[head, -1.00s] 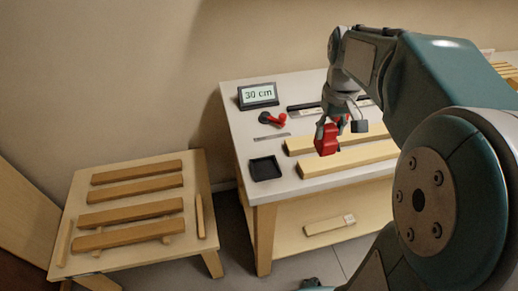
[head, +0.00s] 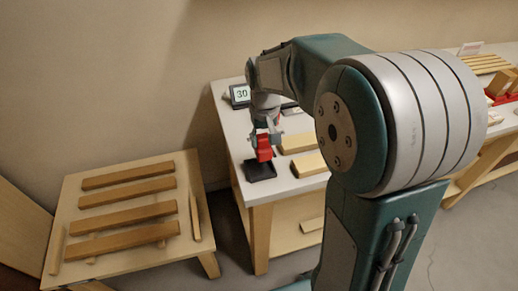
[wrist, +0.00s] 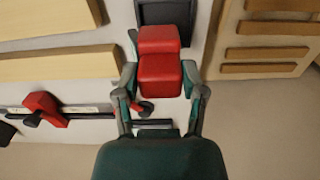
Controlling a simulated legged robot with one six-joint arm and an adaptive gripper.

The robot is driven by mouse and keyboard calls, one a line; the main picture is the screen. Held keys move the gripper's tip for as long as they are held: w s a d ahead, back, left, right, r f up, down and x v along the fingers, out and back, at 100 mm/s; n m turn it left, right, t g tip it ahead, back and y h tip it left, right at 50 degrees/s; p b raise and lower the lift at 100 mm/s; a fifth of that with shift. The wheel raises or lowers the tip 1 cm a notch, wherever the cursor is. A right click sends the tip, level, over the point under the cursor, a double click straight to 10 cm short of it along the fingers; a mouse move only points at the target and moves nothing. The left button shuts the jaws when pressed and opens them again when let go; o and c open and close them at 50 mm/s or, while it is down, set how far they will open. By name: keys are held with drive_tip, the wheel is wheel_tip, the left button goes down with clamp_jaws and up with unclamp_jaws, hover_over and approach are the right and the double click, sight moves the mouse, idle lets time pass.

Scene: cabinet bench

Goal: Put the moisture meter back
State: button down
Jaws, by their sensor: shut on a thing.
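The moisture meter appears to be the red, block-like tool (head: 264,150) in my gripper (head: 267,137). The wrist view shows the red body (wrist: 160,70) between the two fingers of my gripper (wrist: 160,82), which are shut on it. In the head view the meter is over or just behind the small black tray (head: 260,172) at the bench's front left corner. In the wrist view the tray (wrist: 165,12) lies just beyond the meter's far end. I cannot tell whether the meter touches the tray.
A display reading 30 (head: 240,94) stands at the bench's back left. Wooden boards (head: 308,165) lie right of the tray. A red and black tool (wrist: 42,108) lies on the bench in the wrist view. A low slatted table (head: 120,215) stands to the left, with a floor gap between.

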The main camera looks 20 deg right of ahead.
sight(259, 150)
drive_tip(key=shift+w+a+f, duration=0.1)
drive_tip(key=shift+a+f, duration=0.15)
drive_tip(key=shift+f, duration=0.05)
drive_tip(key=shift+w+a+f, duration=0.1)
drive_tip(key=shift+f, duration=0.85)
drive_tip(key=shift+w+a+f, duration=0.1)
drive_tip(key=shift+f, duration=0.85)
drive_tip(key=shift+f, duration=0.15)
drive_tip(key=shift+c, duration=0.8)
unclamp_jaws()
